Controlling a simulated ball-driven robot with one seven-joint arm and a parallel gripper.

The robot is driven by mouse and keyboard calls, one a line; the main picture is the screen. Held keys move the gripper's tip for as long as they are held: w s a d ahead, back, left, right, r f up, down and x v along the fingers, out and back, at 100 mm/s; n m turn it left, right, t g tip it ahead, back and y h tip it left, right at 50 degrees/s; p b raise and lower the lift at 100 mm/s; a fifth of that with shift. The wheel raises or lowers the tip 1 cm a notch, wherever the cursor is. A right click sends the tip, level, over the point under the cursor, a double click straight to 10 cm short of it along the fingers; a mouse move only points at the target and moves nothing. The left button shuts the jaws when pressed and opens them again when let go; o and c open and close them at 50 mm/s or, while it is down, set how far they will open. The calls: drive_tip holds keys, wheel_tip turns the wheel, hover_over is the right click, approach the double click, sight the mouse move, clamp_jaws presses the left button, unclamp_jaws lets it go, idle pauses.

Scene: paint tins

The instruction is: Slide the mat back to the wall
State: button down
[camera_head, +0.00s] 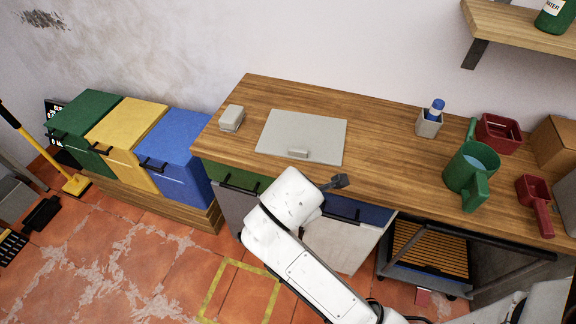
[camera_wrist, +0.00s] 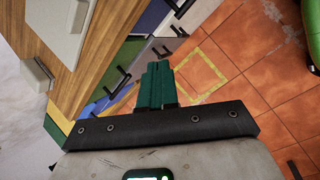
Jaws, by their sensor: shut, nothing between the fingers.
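The mat (camera_head: 287,130) is a flat pale grey sheet lying on the wooden worktop, with a small raised grip (camera_head: 298,154) near its front edge. A strip of bare wood shows between the mat's back edge and the wall (camera_head: 300,45). The mat also shows at the top left of the wrist view (camera_wrist: 50,25). My gripper (camera_head: 341,181) is in front of the mat and to its right, near the worktop's front edge, apart from the mat. In the wrist view its green fingers (camera_wrist: 156,66) are together and empty.
A grey box (camera_head: 231,118) stands left of the mat on the worktop (camera_head: 390,165). To the right are a grey cup with a blue-capped bottle (camera_head: 430,122), a green watering can (camera_head: 472,172) and red containers (camera_head: 498,133). Drawers with dark handles are below.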

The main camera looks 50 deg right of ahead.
drive_tip(key=w+d+r+n+h+b, duration=0.1)
drive_tip(key=w+r+n+h+b, duration=0.15)
drive_tip(key=w+r+n, duration=0.35)
drive_tip(key=n, duration=0.2)
approach(302, 155)
drive_tip(key=shift+t+h, duration=0.3)
drive_tip(key=shift+h, duration=0.05)
drive_tip(key=f, duration=0.1)
drive_tip(key=d+f, duration=0.1)
drive_tip(key=f, duration=0.1)
drive_tip(key=d+f, duration=0.1)
drive_tip(key=f, duration=0.1)
drive_tip(key=shift+w+d+b, duration=0.2)
drive_tip(key=shift+w+b, duration=0.1)
drive_tip(key=shift+b, duration=0.05)
drive_tip(key=shift+w+d, duration=0.2)
drive_tip(key=shift+d, duration=0.3)
